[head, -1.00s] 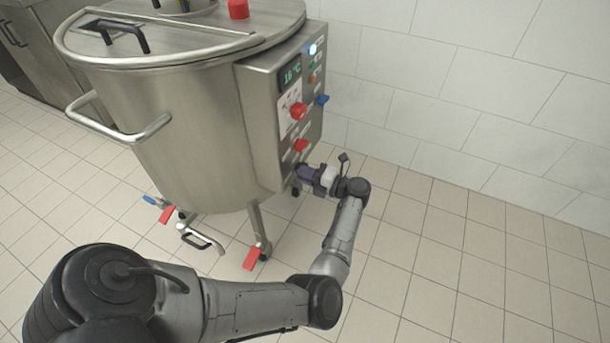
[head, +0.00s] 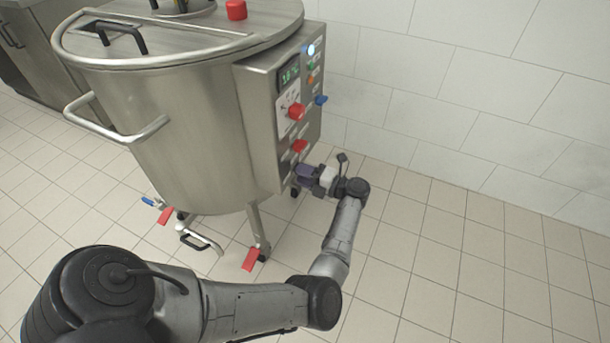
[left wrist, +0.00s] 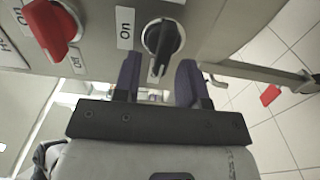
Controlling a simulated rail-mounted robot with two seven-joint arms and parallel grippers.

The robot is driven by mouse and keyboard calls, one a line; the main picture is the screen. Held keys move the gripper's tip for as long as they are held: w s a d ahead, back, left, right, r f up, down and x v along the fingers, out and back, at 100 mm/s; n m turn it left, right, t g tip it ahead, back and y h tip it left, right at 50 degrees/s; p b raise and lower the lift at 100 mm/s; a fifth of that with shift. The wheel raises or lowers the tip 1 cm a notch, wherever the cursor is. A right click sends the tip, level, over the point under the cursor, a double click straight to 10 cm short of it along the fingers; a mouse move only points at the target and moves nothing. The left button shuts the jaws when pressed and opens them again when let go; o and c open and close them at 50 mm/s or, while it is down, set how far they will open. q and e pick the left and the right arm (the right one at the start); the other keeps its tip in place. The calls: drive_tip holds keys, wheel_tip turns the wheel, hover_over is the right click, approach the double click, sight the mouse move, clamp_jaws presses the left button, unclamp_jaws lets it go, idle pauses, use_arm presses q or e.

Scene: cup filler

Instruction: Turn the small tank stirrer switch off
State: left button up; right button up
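The steel tank (head: 190,130) carries a control panel (head: 258,105) on its right side. In the left wrist view a black rotary switch (left wrist: 164,38) sits on the panel, its handle pointing down and slightly left, with an "On" label on its left. A red rotary switch (left wrist: 52,26) is further left, with "On" and "Off" labels; it shows in the head view (head: 300,146) too. Which one is the stirrer's cannot be read.
A larger red knob (head: 296,111), a display (head: 289,74) and a blue handle (head: 321,100) are higher on the panel. The tank's legs and red-handled valves (head: 250,260) stand below. A tiled wall (head: 450,100) is behind; floor to the right is clear.

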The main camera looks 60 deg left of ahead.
use_arm(q)
drive_tip(key=shift+d, duration=0.1)
drive_tip(key=p+v, duration=0.2)
drive_tip(key=v, duration=1.1)
drive_tip(key=shift+w+d, duration=0.25)
drive_tip(key=shift+w, duration=0.05)
